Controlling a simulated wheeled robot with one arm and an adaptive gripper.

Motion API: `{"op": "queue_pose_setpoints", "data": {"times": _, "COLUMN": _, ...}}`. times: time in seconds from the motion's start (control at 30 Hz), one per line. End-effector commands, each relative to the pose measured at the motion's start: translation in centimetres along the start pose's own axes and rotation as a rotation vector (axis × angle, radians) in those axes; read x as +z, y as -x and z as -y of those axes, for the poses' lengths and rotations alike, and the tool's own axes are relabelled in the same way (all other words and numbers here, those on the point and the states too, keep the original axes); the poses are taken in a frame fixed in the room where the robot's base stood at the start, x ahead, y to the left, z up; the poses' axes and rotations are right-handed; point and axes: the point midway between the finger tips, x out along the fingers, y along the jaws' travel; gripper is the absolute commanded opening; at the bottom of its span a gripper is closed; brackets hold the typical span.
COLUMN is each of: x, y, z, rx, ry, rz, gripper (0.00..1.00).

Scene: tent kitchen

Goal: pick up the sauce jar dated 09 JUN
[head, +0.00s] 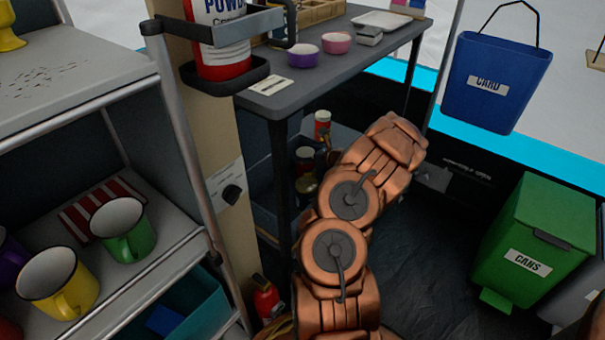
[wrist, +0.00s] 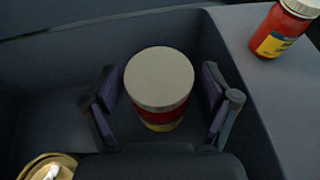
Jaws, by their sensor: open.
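A jar with a wide pale lid (wrist: 159,80) and a red and yellow side stands upright in a dark bin in the wrist view. My gripper (wrist: 159,92) is open, with one finger on each side of this jar and gaps showing between. A second red jar (wrist: 284,28), with a yellow and blue label, stands on a grey surface at the upper right; it seems to be the red jar (head: 322,124) in the head view. No 09 JUN date is readable on either jar. My arm hides the gripper in the head view.
A gold-lidded container (wrist: 48,167) sits at the bin's lower left. The bin walls (wrist: 245,95) rise close around my fingers. In the head view, a grey table (head: 330,75) with bowls stands above the jars, and a mug shelf (head: 165,240) is at left.

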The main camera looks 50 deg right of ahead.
Motion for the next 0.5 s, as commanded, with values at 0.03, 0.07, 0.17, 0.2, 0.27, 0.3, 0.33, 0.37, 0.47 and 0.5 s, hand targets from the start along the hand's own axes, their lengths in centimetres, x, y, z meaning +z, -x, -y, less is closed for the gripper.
{"op": "queue_pose_setpoints", "data": {"times": 0.03, "x": -0.4, "y": -0.9, "z": -0.1, "rx": 0.002, "ry": 0.002, "rz": -0.001, "gripper": 0.86}}
{"op": "queue_pose_setpoints", "data": {"times": 0.07, "x": -0.4, "y": -1.2, "z": -0.1, "rx": 0.002, "ry": 0.001, "rz": -0.001, "gripper": 0.86}}
{"op": "queue_pose_setpoints", "data": {"times": 0.17, "x": -0.3, "y": -2.4, "z": -0.1, "rx": 0.002, "ry": 0.001, "rz": -0.003, "gripper": 0.86}}
{"op": "queue_pose_setpoints", "data": {"times": 0.2, "x": -0.3, "y": -2.7, "z": -0.1, "rx": 0.001, "ry": 0.001, "rz": -0.003, "gripper": 0.86}}
{"op": "queue_pose_setpoints", "data": {"times": 0.27, "x": -0.2, "y": -3.1, "z": 0.0, "rx": -0.001, "ry": 0.0, "rz": -0.001, "gripper": 0.86}}
{"op": "queue_pose_setpoints", "data": {"times": 0.3, "x": -0.1, "y": -3.2, "z": 0.0, "rx": -0.001, "ry": 0.0, "rz": -0.001, "gripper": 0.86}}
{"op": "queue_pose_setpoints", "data": {"times": 0.33, "x": 0.0, "y": -3.3, "z": 0.0, "rx": -0.001, "ry": 0.0, "rz": -0.001, "gripper": 0.86}}
{"op": "queue_pose_setpoints", "data": {"times": 0.37, "x": 0.0, "y": -3.3, "z": 0.0, "rx": -0.001, "ry": 0.0, "rz": -0.001, "gripper": 0.86}}
{"op": "queue_pose_setpoints", "data": {"times": 0.47, "x": 0.1, "y": -3.3, "z": 0.0, "rx": -0.002, "ry": 0.0, "rz": 0.0, "gripper": 0.86}}
{"op": "queue_pose_setpoints", "data": {"times": 0.5, "x": 0.1, "y": -3.3, "z": 0.0, "rx": -0.002, "ry": 0.0, "rz": 0.0, "gripper": 0.86}}
